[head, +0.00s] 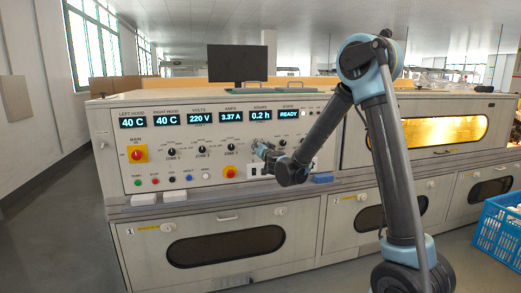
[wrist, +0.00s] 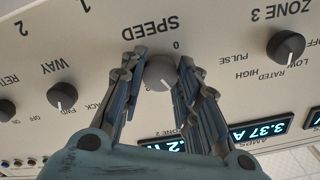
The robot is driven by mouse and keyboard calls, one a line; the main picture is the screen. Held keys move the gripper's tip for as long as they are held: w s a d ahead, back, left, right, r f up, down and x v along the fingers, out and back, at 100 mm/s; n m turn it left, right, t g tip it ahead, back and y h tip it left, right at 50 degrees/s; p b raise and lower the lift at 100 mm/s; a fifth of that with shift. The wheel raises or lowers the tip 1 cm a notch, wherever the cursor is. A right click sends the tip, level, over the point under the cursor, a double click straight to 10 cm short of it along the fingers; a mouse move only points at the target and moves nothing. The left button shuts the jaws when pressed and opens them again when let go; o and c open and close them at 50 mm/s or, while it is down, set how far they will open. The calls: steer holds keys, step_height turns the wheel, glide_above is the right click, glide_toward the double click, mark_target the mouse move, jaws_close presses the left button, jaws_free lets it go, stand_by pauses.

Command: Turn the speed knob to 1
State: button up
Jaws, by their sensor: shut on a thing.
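The speed knob (wrist: 159,72) is a round dark grey dial under the upside-down SPEED lettering in the wrist view. A 0 is printed close to its rim. A pale pointer mark shows on its face, towards the lower right of the picture. My gripper (wrist: 162,76) has one finger on each side of the knob and is shut on it. In the head view my gripper (head: 263,152) is at the control panel (head: 120,152), right of the zone 3 knob (head: 231,147), and it hides the speed knob there.
In the wrist view the zone 3 knob (wrist: 285,47) is right of my fingers and the way knob (wrist: 62,95) is left. The head view shows a red and yellow main switch (head: 138,155), lit displays (head: 200,118) and a blue crate (head: 498,232) at right.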

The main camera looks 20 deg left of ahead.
steer(key=n, duration=0.5)
steer(key=shift+w+d, duration=0.1)
stand_by(0.5)
steer(key=o, duration=1.1)
steer(key=v, duration=1.2)
